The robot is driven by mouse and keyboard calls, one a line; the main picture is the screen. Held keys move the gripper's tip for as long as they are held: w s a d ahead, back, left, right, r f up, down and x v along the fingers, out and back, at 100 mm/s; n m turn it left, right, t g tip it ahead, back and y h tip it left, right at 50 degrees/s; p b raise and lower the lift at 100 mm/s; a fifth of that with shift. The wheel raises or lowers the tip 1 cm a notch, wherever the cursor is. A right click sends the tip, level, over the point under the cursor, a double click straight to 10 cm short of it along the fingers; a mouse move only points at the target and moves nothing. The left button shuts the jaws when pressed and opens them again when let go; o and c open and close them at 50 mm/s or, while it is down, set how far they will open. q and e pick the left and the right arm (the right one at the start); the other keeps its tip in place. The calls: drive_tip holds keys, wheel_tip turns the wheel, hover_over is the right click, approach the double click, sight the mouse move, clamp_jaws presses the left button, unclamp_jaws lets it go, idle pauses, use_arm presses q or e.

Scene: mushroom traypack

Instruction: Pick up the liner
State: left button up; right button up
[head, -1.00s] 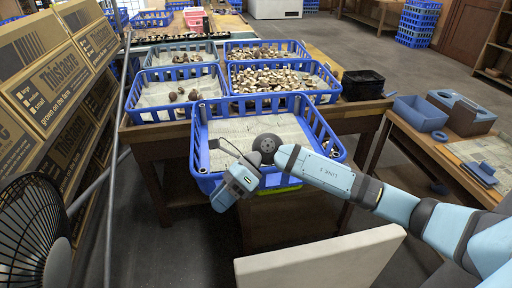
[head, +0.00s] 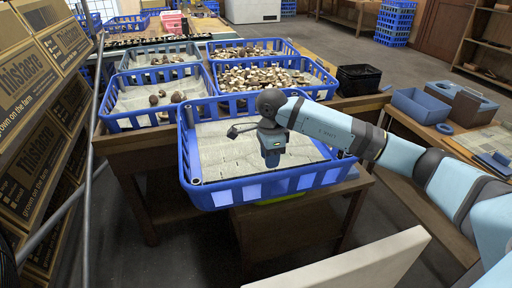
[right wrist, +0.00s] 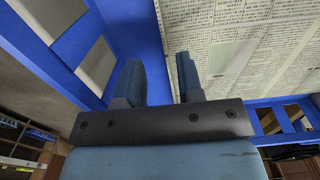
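The liner is a printed, newspaper-like sheet (head: 225,160) lying in the front blue crate (head: 265,188). It also fills the upper right of the right wrist view (right wrist: 250,45). My right gripper (head: 272,160) hangs over the inside of this crate and hides part of the liner in the head view. In the right wrist view its two fingers (right wrist: 160,80) are apart, with nothing held between them. The blue crate wall (right wrist: 130,25) shows beyond and left of the fingers, with the liner to the right. My left gripper is not in view.
Several blue crates with liners stand behind, some holding mushrooms (head: 265,77). A black bin (head: 358,80) stands right of them. A side table at the right bears a blue box (head: 420,105). Cardboard cartons (head: 35,100) and a metal rail line the left.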

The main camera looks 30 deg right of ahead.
drive_tip(key=shift+w+a+f+b, duration=0.2)
drive_tip(key=shift+f+b, duration=0.1)
drive_tip(key=shift+f, duration=1.2)
drive_tip(key=shift+w+a+f+b, duration=0.15)
drive_tip(key=shift+f+b, duration=0.15)
drive_tip(key=shift+f, duration=1.2)
drive_tip(key=shift+d, duration=0.1)
clamp_jaws()
